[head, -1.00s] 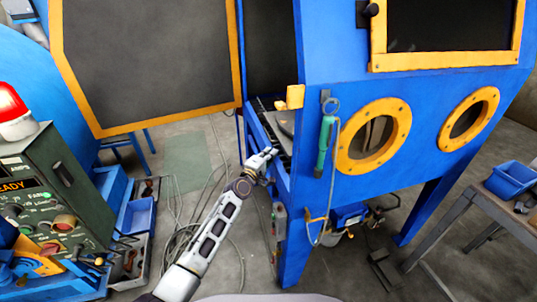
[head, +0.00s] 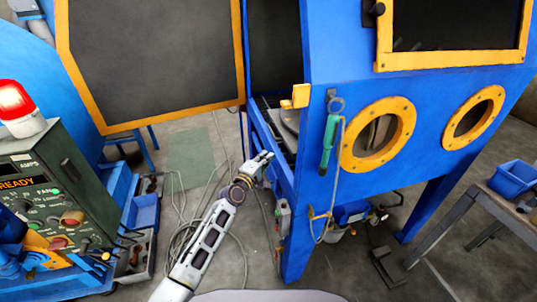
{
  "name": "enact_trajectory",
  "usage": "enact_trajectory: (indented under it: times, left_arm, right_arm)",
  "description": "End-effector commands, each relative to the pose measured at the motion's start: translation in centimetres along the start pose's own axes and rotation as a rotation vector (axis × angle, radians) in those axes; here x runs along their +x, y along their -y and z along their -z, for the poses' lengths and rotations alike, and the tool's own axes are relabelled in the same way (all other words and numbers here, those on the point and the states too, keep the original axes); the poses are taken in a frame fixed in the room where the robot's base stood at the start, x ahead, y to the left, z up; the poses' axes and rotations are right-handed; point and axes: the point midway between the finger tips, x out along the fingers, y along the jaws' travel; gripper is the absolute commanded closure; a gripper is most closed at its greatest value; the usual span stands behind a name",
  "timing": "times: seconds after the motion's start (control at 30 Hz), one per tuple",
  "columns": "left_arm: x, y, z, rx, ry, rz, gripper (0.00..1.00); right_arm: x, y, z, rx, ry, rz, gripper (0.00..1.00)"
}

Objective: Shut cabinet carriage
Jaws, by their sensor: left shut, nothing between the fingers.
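The blue blast cabinet (head: 355,95) stands at the centre right. Its side door (head: 150,62), dark with a yellow frame, is swung wide open to the left. The carriage (head: 288,122) shows through the side opening, with a round turntable inside, mostly hidden by the cabinet wall. My left gripper (head: 266,158) is shut and empty at the lower edge of the opening, close to the blue rail (head: 262,132). I cannot tell whether it touches the rail. My right gripper is not in view.
A green control box (head: 45,195) with a red lamp (head: 18,103) stands at the left, beside blue bins (head: 140,215). Hoses and cables (head: 190,225) lie on the floor below my left arm. A grey table (head: 470,215) with a blue tray stands at the right.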

Motion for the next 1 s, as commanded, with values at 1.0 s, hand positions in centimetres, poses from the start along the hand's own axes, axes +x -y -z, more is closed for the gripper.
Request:
enact_trajectory:
  times: [1.0]
  left_arm:
    - [-5.9,0.0,0.0,-0.001,0.0,0.0,1.0]
  right_arm:
    - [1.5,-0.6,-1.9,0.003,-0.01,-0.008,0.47]
